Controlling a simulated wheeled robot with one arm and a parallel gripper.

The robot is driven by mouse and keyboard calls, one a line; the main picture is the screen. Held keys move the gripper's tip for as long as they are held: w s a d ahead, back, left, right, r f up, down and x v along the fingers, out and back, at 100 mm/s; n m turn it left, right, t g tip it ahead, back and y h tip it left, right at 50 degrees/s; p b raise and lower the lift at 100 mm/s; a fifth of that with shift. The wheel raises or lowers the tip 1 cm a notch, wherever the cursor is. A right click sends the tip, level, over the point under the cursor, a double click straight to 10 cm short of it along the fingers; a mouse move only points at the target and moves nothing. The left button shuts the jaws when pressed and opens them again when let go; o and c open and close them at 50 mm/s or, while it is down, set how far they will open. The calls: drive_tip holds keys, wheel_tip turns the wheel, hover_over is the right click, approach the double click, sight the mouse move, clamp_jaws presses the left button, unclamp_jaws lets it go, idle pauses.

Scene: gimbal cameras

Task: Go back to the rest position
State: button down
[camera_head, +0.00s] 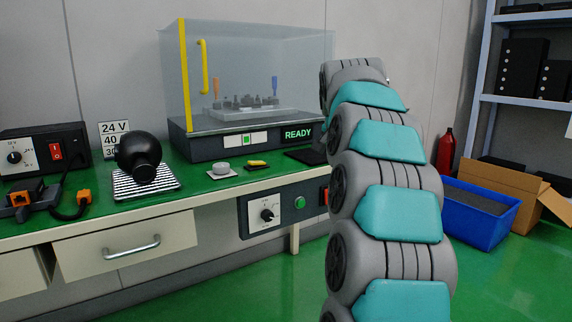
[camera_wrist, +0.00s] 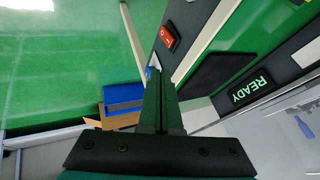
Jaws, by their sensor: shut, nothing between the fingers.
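My gripper (camera_wrist: 160,85) shows in the wrist view with its two dark fingers together and nothing between them. In the head view my grey and teal arm rises on the right side and bends at the top; the gripper is hidden there. In the wrist view the fingers reach up the picture, with the bench edge and a panel with a red switch (camera_wrist: 168,37) beyond them. I cannot tell how far the fingers are from the bench.
The green workbench (camera_head: 100,222) holds a clear enclosure (camera_head: 260,60) with a READY display (camera_head: 298,134), a black round object (camera_head: 139,153) and a power unit (camera_head: 42,147). A blue bin (camera_head: 478,222), cardboard box (camera_head: 515,185) and red extinguisher (camera_head: 446,150) stand right. Green floor is open in front.

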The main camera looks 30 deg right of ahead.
drive_tip(key=shift+a, duration=0.1)
drive_tip(key=s+a+f+n+g+y, duration=0.2)
drive_tip(key=s+a+f+n, duration=0.35)
drive_tip(key=a, duration=0.65)
drive_tip(key=s+a+f+n+g+y, duration=0.1)
drive_tip(key=s+a+f+n, duration=0.2)
drive_tip(key=s+a+f, duration=0.7)
drive_tip(key=s+a+f+n+g, duration=0.2)
drive_tip(key=s+a+f, duration=0.3)
drive_tip(key=s, duration=0.7)
drive_tip(key=s+a+f+n+g+y, duration=0.1)
drive_tip(key=s+a+f+n, duration=0.4)
drive_tip(key=s, duration=0.7)
drive_tip(key=shift+a+f+g+p, duration=0.3)
drive_tip(key=shift+a+f+g, duration=0.3)
drive_tip(key=shift+a, duration=0.55)
